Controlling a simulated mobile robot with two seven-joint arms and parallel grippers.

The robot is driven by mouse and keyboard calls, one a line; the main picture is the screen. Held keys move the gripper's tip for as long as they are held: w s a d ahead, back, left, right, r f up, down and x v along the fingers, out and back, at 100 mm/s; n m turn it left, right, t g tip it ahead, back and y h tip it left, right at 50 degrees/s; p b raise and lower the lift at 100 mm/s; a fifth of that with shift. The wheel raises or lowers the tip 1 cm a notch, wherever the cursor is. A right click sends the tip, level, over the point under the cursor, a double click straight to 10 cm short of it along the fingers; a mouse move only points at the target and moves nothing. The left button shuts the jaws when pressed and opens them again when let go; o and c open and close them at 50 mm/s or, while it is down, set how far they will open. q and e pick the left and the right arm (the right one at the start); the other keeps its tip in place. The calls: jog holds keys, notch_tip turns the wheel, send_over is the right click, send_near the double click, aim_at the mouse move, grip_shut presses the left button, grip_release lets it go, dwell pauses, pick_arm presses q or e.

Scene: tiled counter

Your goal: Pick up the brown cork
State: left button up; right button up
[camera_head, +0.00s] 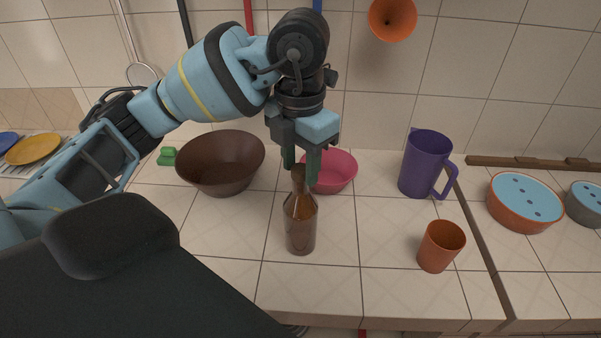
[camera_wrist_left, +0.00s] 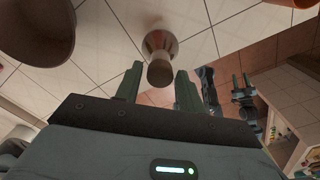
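A brown glass bottle (camera_head: 300,222) stands upright on the tiled counter. The brown cork (camera_head: 298,173) sits in its neck. My left gripper (camera_head: 301,166) points down over the bottle top, its two green fingers apart around the cork's level. In the left wrist view the cork (camera_wrist_left: 160,71) lies between the open fingers (camera_wrist_left: 157,82), with a gap on both sides, and the bottle (camera_wrist_left: 160,42) is beyond it. No contact shows. My right gripper (camera_wrist_left: 226,88) appears at the right of the left wrist view, fingers apart and empty; it is not in the head view.
A brown bowl (camera_head: 221,164) stands left of the bottle and a pink bowl (camera_head: 333,171) close behind it. A purple jug (camera_head: 426,165) and an orange cup (camera_head: 441,246) stand to the right. The counter in front of the bottle is clear.

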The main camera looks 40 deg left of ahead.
aim_at(300, 168)
pick_arm(q)
jog(key=c, duration=0.7)
jog(key=shift+o, duration=0.2)
jog(key=shift+r, duration=0.15)
jog(key=shift+r, duration=0.6)
notch_tip(300, 168, up, 2)
jog(key=shift+r+p, duration=0.1)
jog(key=shift+p, duration=0.2)
jog(key=s+a+r, duration=0.1)
jog(key=s, duration=1.5)
jog(key=shift+a+r, duration=0.15)
